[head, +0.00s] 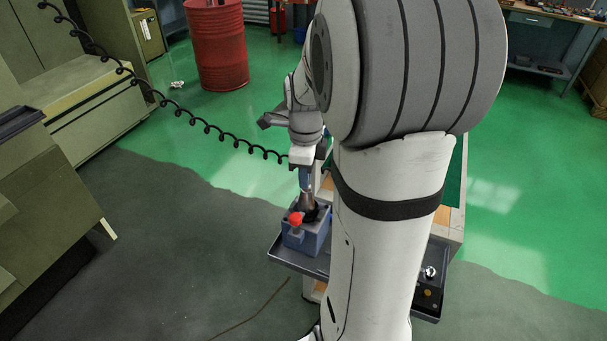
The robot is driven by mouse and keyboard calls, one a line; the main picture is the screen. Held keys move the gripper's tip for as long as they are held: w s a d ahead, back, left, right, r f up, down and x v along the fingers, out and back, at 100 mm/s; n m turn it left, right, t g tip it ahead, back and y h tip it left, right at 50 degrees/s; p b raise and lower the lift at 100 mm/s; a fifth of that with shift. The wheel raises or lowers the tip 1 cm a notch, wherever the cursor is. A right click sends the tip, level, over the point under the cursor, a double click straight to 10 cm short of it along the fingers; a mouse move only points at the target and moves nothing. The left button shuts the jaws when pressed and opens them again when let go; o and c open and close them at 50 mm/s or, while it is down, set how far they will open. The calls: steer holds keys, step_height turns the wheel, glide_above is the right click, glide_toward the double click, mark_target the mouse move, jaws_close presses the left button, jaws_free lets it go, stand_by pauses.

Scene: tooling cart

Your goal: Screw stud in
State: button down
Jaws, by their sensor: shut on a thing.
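My gripper (306,163) is small in the head view, left of my large arm links, above the cart. It is shut on a slim blue tool (304,178) that points down. A black coiled cord (207,128) runs from the upper left to the gripper. Directly below the tool, a grey metal cone (308,199) stands upright in a blue-grey block fixture (307,240) with a red knob (296,218). The tool's lower end is at the cone's top; I cannot tell whether they touch. The stud is too small to make out.
The fixture stands on a dark tray (285,255) at the cart's left side. A small dark box (430,292) sits at the cart's right. My arm hides much of the cart.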

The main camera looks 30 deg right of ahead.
steer(key=m, duration=0.5)
steer(key=shift+d+m, duration=0.1)
steer(key=shift+m, duration=0.2)
steer(key=c, duration=1.3)
jaws_free()
steer(key=shift+c, duration=0.2)
